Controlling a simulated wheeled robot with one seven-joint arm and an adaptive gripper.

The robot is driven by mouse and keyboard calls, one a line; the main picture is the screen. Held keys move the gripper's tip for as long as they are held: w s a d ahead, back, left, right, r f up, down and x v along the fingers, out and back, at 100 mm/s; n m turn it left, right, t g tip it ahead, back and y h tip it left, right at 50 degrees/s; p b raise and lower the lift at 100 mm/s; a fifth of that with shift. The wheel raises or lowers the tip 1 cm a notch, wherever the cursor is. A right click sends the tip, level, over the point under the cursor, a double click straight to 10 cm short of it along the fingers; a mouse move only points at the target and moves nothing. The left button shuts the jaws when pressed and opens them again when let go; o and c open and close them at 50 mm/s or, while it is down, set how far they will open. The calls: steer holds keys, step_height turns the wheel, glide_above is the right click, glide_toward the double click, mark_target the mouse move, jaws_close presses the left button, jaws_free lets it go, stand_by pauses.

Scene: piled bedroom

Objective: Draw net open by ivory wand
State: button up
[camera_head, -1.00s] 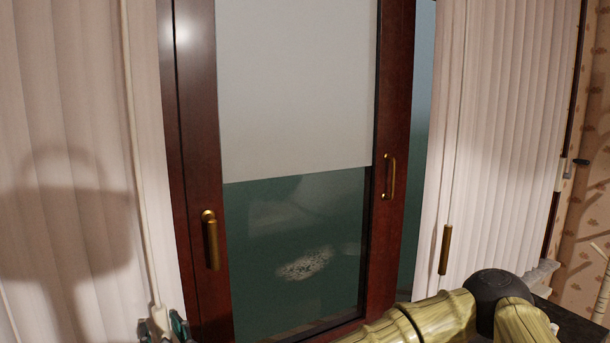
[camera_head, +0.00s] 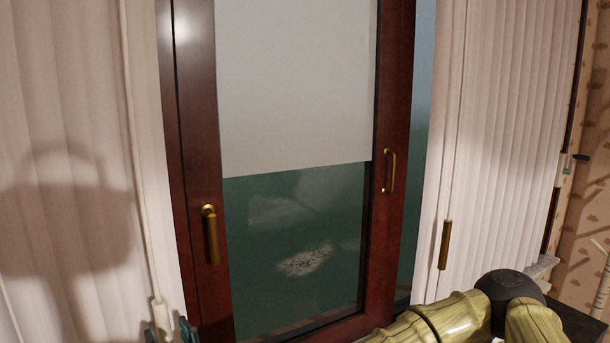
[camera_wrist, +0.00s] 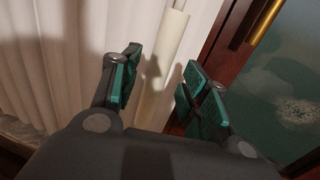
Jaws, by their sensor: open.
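The left net curtain (camera_head: 60,110) hangs in pale vertical folds beside the window. A slim ivory wand (camera_head: 136,130) hangs along its right edge, with a thicker lower end near the bottom of the head view. My gripper (camera_head: 171,332) shows only partly there, at the bottom edge, around the wand's lower end. In the wrist view my gripper (camera_wrist: 160,88) is open, with green-padded fingers on either side of the ivory wand (camera_wrist: 164,60). Gaps seem to show beside the wand; I cannot tell whether either pad touches it.
A dark red wooden window frame (camera_head: 192,150) with brass handles stands right of the wand. A white blind (camera_head: 295,80) covers its upper glass. A second pale curtain (camera_head: 500,130) with a brass-ended wand (camera_head: 445,245) hangs at right. My arm crosses the bottom right.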

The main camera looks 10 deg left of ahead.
steer(key=shift+v, duration=1.4)
steer(key=shift+s, duration=0.15)
steer(key=s+a+p+v, duration=0.1)
steer(key=p+v, duration=0.1)
steer(key=v, duration=0.7)
steer(key=shift+s+d, duration=0.15)
steer(key=shift+s, duration=0.25)
